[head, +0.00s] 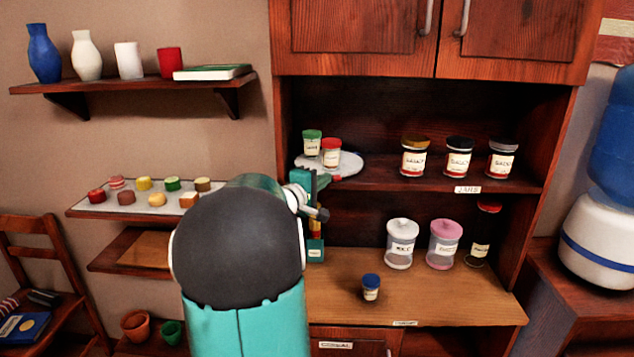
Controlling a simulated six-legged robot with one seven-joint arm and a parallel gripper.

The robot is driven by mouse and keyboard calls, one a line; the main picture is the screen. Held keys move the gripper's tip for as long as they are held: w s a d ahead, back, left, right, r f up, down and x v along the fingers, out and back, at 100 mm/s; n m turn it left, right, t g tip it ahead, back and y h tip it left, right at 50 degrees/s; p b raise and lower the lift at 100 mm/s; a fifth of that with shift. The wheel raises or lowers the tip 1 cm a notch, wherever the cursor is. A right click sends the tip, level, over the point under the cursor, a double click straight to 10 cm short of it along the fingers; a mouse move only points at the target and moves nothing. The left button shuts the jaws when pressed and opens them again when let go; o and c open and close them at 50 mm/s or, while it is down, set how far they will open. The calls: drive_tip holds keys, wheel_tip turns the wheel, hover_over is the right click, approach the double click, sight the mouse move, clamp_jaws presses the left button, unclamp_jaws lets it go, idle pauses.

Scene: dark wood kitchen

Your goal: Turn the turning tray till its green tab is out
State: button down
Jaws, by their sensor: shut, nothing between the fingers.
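The turning tray (351,164) is a round white disc on the middle shelf of the cabinet, at its left end. A green-lidded jar (312,144) and a red-lidded jar (331,153) stand on it. My gripper (323,181) is shut and empty at the tray's front left edge, partly hidden by my own arm. Whether it touches the tray cannot be told.
Several jars (459,158) stand to the right on the same shelf. Below, canisters (399,246) and a blue-lidded jar (371,288) stand on the counter (450,300). A wall shelf with a board of small items (150,203) is at left. The shelf right of the tray has free room.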

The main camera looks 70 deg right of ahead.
sight(348, 173)
drive_tip(key=shift+s, duration=0.1)
idle(0.3)
drive_tip(key=shift+s+d+n+t+h, duration=0.2)
drive_tip(key=shift+s+n+t+h, duration=0.1)
drive_tip(key=shift+s+n+t, duration=0.75)
drive_tip(key=shift+s+d+m, duration=0.2)
drive_tip(key=shift+s, duration=0.25)
drive_tip(key=shift+s+d+m, duration=0.15)
drive_tip(key=shift+s+d, duration=0.05)
drive_tip(key=shift+s, duration=0.25)
drive_tip(key=shift+s+d, duration=0.4)
drive_tip(key=shift+s, duration=0.25)
drive_tip(key=shift+s+d, duration=0.35)
drive_tip(key=shift+s, duration=0.25)
